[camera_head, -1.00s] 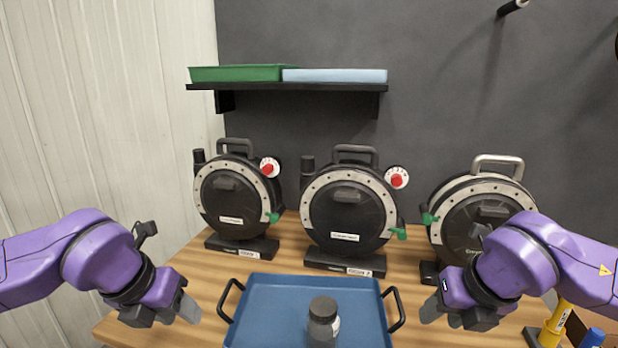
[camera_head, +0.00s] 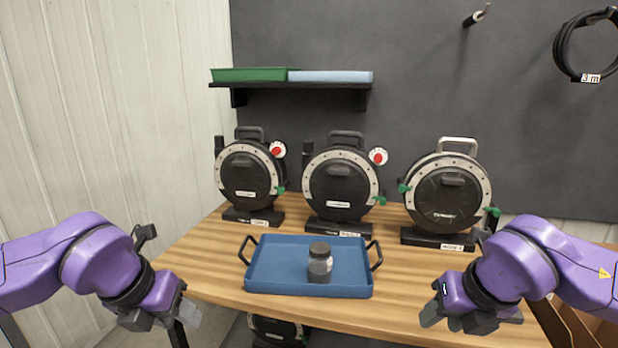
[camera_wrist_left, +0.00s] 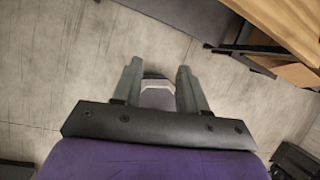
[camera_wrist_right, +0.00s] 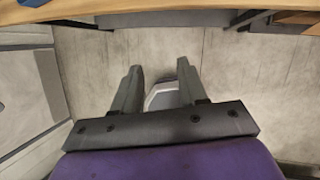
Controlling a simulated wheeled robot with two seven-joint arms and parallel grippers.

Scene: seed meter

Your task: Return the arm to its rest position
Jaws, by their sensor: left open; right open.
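My left gripper (camera_head: 180,318) hangs in front of the table's left front corner, open and empty. In the left wrist view its two fingers (camera_wrist_left: 158,85) stand apart over bare floor. My right gripper (camera_head: 440,318) is open and empty at the table's front edge, right of the tray. In the right wrist view its fingers (camera_wrist_right: 160,85) are apart over the floor, with the table edge at the top. Both arms are bent similarly at the two sides of the head view.
A blue tray (camera_head: 262,284) with a dark-lidded jar (camera_head: 320,264) lies on the wooden table (camera_head: 205,270). Three round black seed meters (camera_head: 249,180) (camera_head: 340,188) (camera_head: 447,200) stand behind. A wall shelf (camera_head: 300,86) holds two trays. Another round unit (camera_head: 275,328) shows below the table.

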